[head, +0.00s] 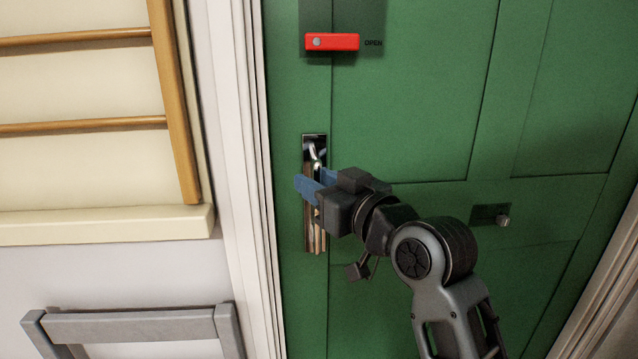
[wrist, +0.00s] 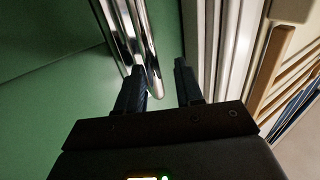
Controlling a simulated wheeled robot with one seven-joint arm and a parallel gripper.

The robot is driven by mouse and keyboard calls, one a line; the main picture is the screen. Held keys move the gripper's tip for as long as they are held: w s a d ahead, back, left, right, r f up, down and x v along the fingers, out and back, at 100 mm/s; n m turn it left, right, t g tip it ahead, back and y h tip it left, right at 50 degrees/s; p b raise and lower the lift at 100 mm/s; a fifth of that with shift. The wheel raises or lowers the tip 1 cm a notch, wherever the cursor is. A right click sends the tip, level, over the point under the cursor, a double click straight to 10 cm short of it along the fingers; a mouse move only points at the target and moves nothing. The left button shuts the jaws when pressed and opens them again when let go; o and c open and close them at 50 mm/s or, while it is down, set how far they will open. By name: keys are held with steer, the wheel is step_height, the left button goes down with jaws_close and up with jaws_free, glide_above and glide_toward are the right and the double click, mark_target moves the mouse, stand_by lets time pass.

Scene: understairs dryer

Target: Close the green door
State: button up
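The green door (head: 415,90) fills the middle and right of the head view, its left edge along the white frame. I cannot tell whether it is fully shut. A shiny metal handle (head: 315,238) on a tall plate is near that edge. It also shows in the wrist view (wrist: 142,40). My gripper (head: 307,198) is at the handle, its blue fingers partly covering it. In the wrist view my gripper (wrist: 160,70) has its fingers apart, with the handle's bar near the left finger. Contact with the handle is unclear.
A red latch (head: 332,42) marked OPEN is above the handle. White door frame (head: 235,120) lies left of the door. A wooden rail rack (head: 90,125) and a grey chair-like frame (head: 130,326) are further left.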

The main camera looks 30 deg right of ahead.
steer(key=s+d, duration=0.1)
steer(key=s, duration=0.6)
steer(key=shift+s, duration=0.35)
steer(key=s+f+m+g+h+p, duration=0.1)
steer(key=s+f+m+g+h, duration=0.15)
steer(key=s+f, duration=1.25)
steer(key=s+a+f+p, duration=0.1)
steer(key=s+a, duration=0.1)
steer(key=s, duration=1.9)
steer(key=shift+s+a+n, duration=0.2)
steer(key=shift+s+n, duration=0.15)
steer(key=shift+n, duration=0.1)
steer(key=shift+f+g, duration=0.1)
steer(key=shift+g, duration=0.15)
steer(key=shift+c, duration=0.4)
